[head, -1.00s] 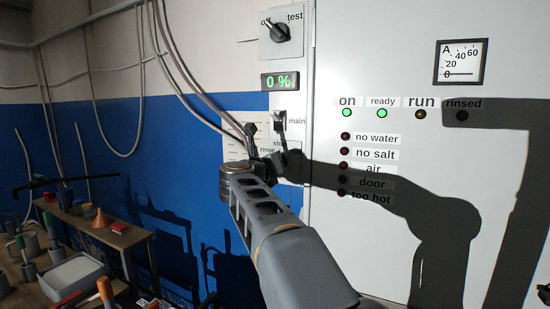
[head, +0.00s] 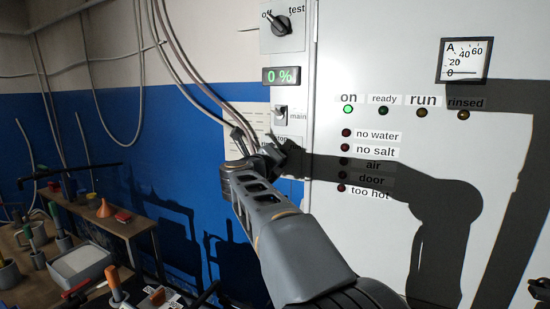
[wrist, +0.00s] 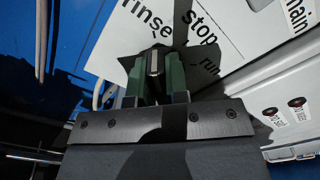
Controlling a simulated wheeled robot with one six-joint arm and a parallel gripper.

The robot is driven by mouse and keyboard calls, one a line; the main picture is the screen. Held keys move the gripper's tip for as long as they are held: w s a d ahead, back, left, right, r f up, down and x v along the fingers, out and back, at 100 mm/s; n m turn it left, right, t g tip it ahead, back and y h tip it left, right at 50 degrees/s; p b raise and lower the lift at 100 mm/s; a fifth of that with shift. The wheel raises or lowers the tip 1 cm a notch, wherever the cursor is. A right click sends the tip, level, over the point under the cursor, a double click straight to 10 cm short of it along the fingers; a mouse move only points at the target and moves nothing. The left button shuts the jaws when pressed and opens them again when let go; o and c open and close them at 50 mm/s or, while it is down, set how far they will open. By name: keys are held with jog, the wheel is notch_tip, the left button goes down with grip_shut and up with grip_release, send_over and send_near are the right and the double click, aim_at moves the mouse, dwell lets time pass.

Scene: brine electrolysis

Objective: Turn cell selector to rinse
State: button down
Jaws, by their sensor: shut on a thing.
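In the wrist view, my gripper (wrist: 153,85) is shut on the cell selector knob (wrist: 154,62), a dark knob with a pale strip held between green finger pads. The labels "rinse" (wrist: 152,18), "stop" (wrist: 195,28) and "run" (wrist: 208,67) stand around it. The knob's strip runs roughly toward the "rinse" side, but its exact setting is hard to tell. In the head view, my gripper (head: 255,145) is at the lower part of the narrow control panel (head: 291,98), where it and its shadow hide the knob.
Above are the "main" switch (head: 281,113), a green "0 %" display (head: 282,76) and the off/test knob (head: 280,25). The cabinet's "on" lamp (head: 348,109) is green; the "ready" lamp (head: 383,111) is dark. A cluttered bench (head: 130,228) stands left; cables hang on the wall.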

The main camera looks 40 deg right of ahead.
jog(key=c, duration=1.1)
grip_release()
jog(key=shift+b+v, duration=2.1)
jog(key=shift+v, duration=4.8)
